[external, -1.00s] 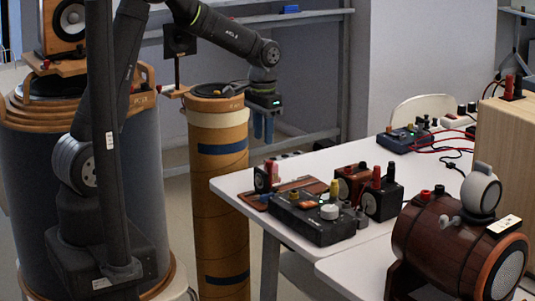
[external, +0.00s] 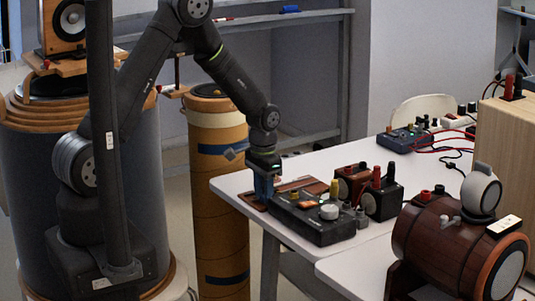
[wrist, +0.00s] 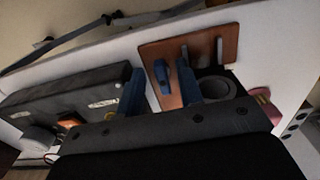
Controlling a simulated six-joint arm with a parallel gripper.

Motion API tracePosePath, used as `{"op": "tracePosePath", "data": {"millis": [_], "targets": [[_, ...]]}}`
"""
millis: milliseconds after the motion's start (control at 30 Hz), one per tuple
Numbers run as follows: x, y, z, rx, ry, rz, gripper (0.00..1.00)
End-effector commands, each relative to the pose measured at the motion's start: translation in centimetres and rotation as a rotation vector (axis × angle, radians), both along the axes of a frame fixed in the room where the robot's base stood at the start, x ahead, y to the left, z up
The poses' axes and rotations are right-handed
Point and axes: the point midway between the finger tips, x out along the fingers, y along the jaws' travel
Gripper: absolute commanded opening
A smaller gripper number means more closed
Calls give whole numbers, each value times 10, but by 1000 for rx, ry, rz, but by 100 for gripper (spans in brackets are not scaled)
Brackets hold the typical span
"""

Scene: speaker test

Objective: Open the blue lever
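The blue lever (wrist: 162,76) stands on a reddish-brown board (wrist: 205,48) in the wrist view. My gripper (wrist: 160,90) has its two blue fingers spread apart, one on each side of the lever in this view; I cannot tell whether either touches it. In the external view my gripper (external: 263,188) points down over the table's left corner, at the left end of the brown board (external: 285,192). The lever cannot be made out there.
A black box with knobs (external: 312,217) sits right beside my gripper. A dark speaker box (external: 383,200) stands behind it, and a wooden barrel speaker (external: 440,240) is at the right. A tall brown column (external: 220,225) stands left of the white table (external: 340,262).

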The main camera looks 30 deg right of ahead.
Motion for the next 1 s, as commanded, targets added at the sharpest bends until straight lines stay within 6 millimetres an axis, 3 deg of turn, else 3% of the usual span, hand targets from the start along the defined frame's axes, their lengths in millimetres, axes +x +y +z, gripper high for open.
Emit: {"op": "tracePosePath", "data": {"millis": [267, 467, 1000], "targets": [[0, 0, -2, 0, 0, 0, 34], [0, 0, -2, 0, 0, 0, 0], [-2, 0, -2, 0, 0, 118, 0]]}}
